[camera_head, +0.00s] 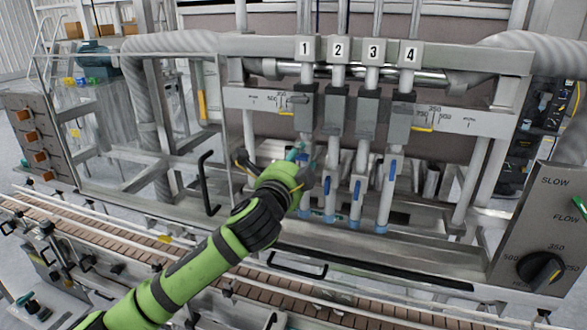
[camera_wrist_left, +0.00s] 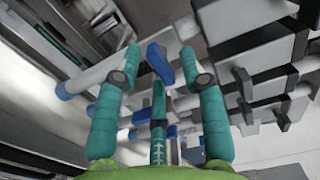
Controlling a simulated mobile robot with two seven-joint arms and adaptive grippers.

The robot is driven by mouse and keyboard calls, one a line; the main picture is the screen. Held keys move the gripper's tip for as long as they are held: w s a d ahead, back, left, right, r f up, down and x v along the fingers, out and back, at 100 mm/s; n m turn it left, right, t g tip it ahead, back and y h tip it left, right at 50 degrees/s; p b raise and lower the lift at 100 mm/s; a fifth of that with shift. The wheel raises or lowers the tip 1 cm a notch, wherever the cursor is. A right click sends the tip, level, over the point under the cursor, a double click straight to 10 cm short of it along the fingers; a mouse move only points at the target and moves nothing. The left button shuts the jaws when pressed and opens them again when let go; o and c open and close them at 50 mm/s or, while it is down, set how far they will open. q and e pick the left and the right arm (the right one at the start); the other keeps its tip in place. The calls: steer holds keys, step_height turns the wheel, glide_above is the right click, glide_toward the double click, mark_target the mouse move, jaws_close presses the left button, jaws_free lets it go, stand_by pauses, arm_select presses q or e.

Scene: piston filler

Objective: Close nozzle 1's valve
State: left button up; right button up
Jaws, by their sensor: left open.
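Nozzle 1 (camera_head: 304,120) is the leftmost of the numbered nozzles on the filler. My left gripper (camera_head: 298,162) is in front of its lower tube and hides its valve in the head view. My right gripper is not in view.
Blue valve handles of nozzle 2 (camera_head: 330,192), nozzle 3 (camera_head: 357,190) and nozzle 4 (camera_head: 393,170) stand close on the right, along their tubes. A black bent handle (camera_head: 208,185) is left of my gripper. A conveyor (camera_head: 330,308) runs below.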

arm_select(q)
steer(key=v, duration=1.1)
steer(key=shift+s, duration=0.35)
steer(key=shift+a, duration=0.15)
